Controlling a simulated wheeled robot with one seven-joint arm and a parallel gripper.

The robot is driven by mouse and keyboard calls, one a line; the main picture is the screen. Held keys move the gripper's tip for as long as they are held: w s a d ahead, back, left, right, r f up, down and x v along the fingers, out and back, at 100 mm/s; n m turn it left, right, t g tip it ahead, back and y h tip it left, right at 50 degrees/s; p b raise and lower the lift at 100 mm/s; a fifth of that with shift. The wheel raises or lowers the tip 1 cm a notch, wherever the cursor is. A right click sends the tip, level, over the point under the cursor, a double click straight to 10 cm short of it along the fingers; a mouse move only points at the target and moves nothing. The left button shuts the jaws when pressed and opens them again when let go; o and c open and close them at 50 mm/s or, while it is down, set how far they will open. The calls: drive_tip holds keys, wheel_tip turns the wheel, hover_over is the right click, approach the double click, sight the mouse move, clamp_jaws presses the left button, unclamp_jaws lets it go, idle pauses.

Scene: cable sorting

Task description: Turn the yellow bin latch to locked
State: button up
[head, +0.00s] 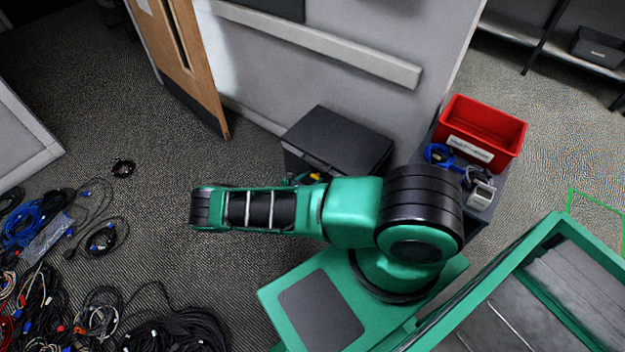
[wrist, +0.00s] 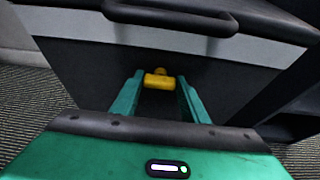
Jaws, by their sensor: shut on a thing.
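The yellow latch (wrist: 159,81) is on the dark front face of the black bin (wrist: 85,70), below its black handle (wrist: 175,17). Its bar lies roughly level across the wrist view. My gripper (wrist: 160,79) is shut on it, with one green finger at each end of the bar. In the head view a small piece of the yellow latch (head: 317,176) shows above my arm, at the front of the black bin (head: 338,143). My arm hides most of the gripper and the bin's front there.
A red bin (head: 486,128) with a white label stands right of the black bin, beside a blue cable (head: 438,155) and a pale device (head: 480,186). Tangled cables (head: 70,260) cover the floor at left. A wooden door (head: 180,60) stands behind. Carpet between door and cables is mostly clear.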

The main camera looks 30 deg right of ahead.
drive_tip(key=o, duration=1.1)
drive_tip(key=shift+w, duration=0.1)
drive_tip(key=shift+c, duration=0.2)
drive_tip(key=shift+a, duration=0.1)
drive_tip(key=v, duration=1)
drive_tip(key=shift+a, duration=0.3)
drive_tip(key=shift+r, duration=0.15)
